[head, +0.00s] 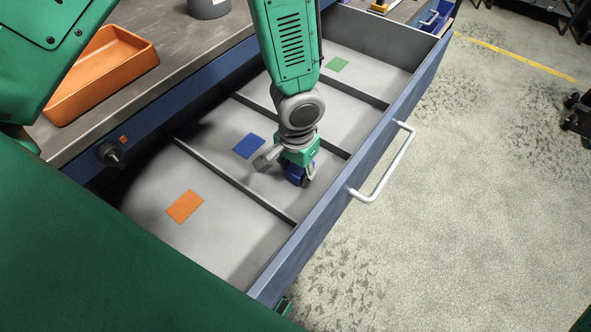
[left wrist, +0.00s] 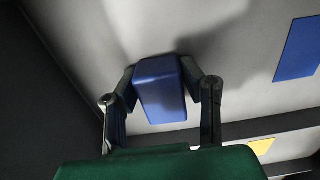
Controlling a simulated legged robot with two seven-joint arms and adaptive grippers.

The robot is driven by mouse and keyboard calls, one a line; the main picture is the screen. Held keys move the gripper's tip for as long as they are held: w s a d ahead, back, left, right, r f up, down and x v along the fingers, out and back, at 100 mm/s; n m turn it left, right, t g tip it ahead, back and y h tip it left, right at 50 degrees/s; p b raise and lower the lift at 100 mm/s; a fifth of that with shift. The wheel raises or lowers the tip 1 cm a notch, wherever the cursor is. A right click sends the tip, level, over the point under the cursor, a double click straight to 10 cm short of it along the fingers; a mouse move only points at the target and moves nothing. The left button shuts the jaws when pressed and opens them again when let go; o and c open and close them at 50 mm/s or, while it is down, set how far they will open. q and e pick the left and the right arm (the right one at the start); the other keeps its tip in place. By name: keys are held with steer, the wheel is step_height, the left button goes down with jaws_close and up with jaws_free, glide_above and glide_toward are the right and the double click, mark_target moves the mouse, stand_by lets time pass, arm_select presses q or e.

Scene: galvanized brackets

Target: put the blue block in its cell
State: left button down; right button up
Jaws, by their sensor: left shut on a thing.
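The blue block (head: 294,173) is between the fingers of my left gripper (head: 289,174), low inside the open drawer. The left wrist view shows the block (left wrist: 160,88) gripped from both sides by the fingers. The block is over the cell with the blue patch (head: 248,145), on the drawer-front side of that patch. I cannot tell whether it touches the floor. The blue patch also shows in the left wrist view (left wrist: 298,48), apart from the block. My right gripper is not in view.
Thin dividers (head: 236,181) split the drawer (head: 328,208) into cells. An orange patch (head: 185,206) and a green patch (head: 337,64) mark other cells; a yellow patch (left wrist: 262,146) shows in the wrist view. An orange tray (head: 103,73) stands on the worktop. The drawer handle (head: 388,171) juts out front.

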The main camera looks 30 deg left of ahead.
mark_target(293, 168)
arm_select(q)
steer(key=c, duration=1)
jaws_free()
steer(key=shift+d, duration=0.2)
steer(key=shift+c, duration=0.2)
steer(key=shift+a+f, duration=0.1)
steer(key=shift+a, duration=0.55)
steer(key=shift+a+r, duration=0.1)
steer(key=shift+r, duration=0.15)
steer(key=r, duration=0.3)
steer(key=r+p, duration=0.1)
steer(key=r, duration=0.3)
steer(key=d+r, duration=0.1)
steer(key=r, duration=0.2)
steer(key=shift+d+r, duration=0.1)
steer(key=shift+r, duration=0.3)
steer(key=shift+a+r, duration=0.45)
steer(key=shift+a, duration=0.1)
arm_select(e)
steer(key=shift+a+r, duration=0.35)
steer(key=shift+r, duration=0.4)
arm_select(q)
steer(key=shift+d, duration=0.1)
